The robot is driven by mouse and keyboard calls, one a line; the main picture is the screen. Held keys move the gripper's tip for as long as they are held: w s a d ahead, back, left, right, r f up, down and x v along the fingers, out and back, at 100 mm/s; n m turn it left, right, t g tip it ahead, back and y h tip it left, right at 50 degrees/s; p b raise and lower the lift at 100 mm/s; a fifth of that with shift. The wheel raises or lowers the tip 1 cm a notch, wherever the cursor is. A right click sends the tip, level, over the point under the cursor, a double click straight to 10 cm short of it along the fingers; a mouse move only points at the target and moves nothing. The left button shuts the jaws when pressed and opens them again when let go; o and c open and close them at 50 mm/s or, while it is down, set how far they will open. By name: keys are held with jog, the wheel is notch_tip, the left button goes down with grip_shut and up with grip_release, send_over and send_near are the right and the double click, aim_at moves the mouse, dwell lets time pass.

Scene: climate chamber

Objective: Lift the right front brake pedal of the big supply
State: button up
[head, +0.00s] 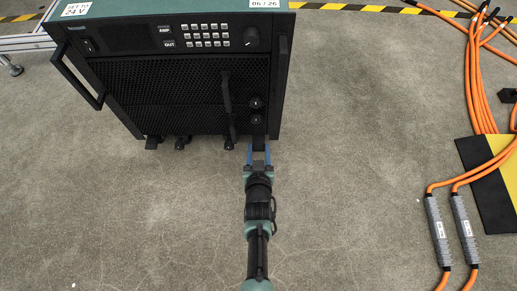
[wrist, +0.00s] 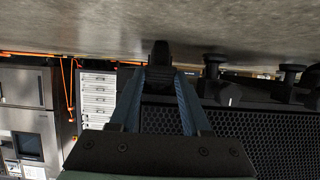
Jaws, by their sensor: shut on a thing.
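The big supply (head: 185,85) is a dark cabinet with a green top, a keypad and a mesh front. It stands on the floor at the upper left of the head view; its mesh front also shows in the wrist view (wrist: 275,135). The right front brake pedal (head: 259,143) is a small black tab low at its right front corner. My gripper (head: 259,155) has blue fingers, one on each side of the pedal. In the wrist view, which is upside down, my gripper (wrist: 160,76) is shut on the black pedal (wrist: 160,54). The fingers partly hide the pedal.
Other black feet or pedals (head: 182,142) line the supply's lower front. Orange cables (head: 475,90) with grey connectors (head: 437,230) lie at the right, beside a black and yellow ramp (head: 492,175). Bare floor is free left and right of my arm.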

aim_at(258, 142)
grip_shut()
jog(key=shift+r+g+p, duration=0.3)
jog(key=shift+r+p, duration=0.35)
jog(key=shift+p, duration=0.6)
jog(key=g+p, duration=0.1)
jog(key=p, duration=0.2)
jog(key=r+g+p, duration=0.1)
jog(key=g+p, duration=0.1)
jog(key=p, duration=0.1)
jog(key=shift+w+r, duration=0.2)
jog(key=shift+r, duration=0.1)
jog(key=shift+g+p, duration=0.65)
jog(key=shift+g, duration=0.05)
jog(key=o, duration=1)
grip_release()
